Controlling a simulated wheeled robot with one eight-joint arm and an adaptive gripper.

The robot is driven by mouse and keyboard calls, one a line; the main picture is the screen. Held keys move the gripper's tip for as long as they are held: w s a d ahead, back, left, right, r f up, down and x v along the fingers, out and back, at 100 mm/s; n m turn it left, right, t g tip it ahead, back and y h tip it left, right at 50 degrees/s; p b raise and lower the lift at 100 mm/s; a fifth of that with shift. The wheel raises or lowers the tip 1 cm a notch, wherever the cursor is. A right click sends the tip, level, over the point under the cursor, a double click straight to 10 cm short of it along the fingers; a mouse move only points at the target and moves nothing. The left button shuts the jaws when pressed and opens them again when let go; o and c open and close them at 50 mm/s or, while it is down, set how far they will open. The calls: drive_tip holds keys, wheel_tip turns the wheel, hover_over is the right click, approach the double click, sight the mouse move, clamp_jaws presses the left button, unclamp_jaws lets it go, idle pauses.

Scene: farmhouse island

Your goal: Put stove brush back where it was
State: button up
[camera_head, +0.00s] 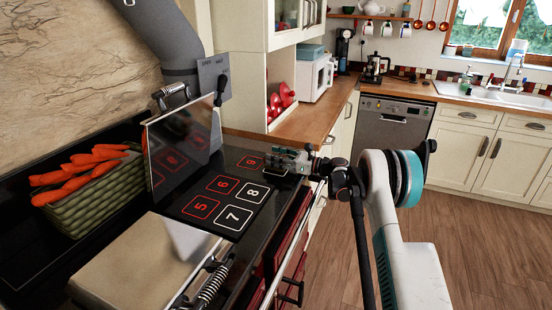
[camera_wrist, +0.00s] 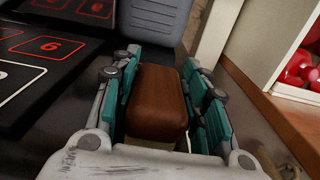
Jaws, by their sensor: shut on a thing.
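The stove brush (camera_wrist: 158,105) shows in the wrist view as a brown wooden block with a pale strip at its near lower edge. My gripper (camera_wrist: 160,90) is shut on it, with teal finger pads on both sides. In the head view my gripper (camera_head: 290,160) is over the far right end of the black stove top, by the square marked 9. The brush cannot be made out there. The numbered black panel (camera_head: 213,190) has red and white outlined squares marked 5 to 9. I cannot tell whether the brush touches the surface.
A raised lid (camera_head: 180,145) stands behind the panel; a closed pale lid (camera_head: 150,258) lies at the front left. A basket of carrots (camera_head: 95,195) is at the left. The wooden counter (camera_head: 305,125) with red items (camera_head: 281,100) lies beyond my gripper. Floor at right is open.

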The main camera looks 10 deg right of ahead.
drive_tip(key=o, duration=1.2)
drive_tip(key=shift+o, duration=0.2)
drive_tip(key=shift+r, duration=0.1)
drive_tip(key=p+v, duration=0.2)
drive_tip(key=v, duration=1)
drive_tip(key=shift+p, duration=0.4)
